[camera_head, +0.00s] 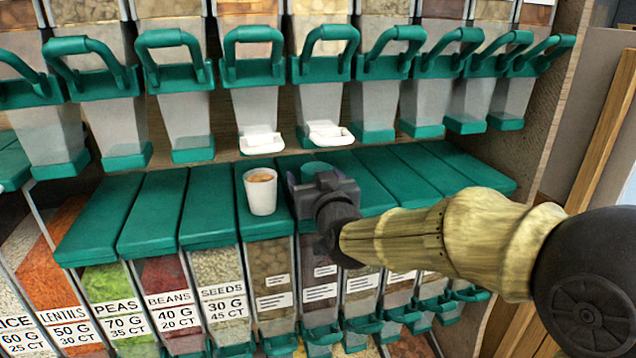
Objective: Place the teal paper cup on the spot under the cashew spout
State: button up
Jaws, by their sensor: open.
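The teal paper cup (316,169) stands on the green lids of the lower bins, mostly hidden behind my gripper; only its upper part shows. It is below and slightly left of the right-hand white spout (331,134). My gripper (315,182) is open and right at the cup. I cannot tell whether its fingers touch the cup. A second white spout (262,143) is to the left. No label naming cashew is readable, so I cannot tell which spout is the cashew one.
A white cup (261,199) with orange-brown contents stands just left of my gripper, under the left white spout. Dispensers with green handles (175,60) hang above in a row. The green lids (150,210) further left are clear, as are those at right (440,170).

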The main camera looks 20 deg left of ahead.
jog(key=shift+r, duration=0.15)
jog(key=shift+s+d+b, duration=0.3)
jog(key=shift+s+d, duration=0.05)
jog(key=shift+s, duration=0.05)
jog(key=b+v, duration=0.4)
jog(key=v, duration=0.7)
jog(key=shift+a, duration=0.15)
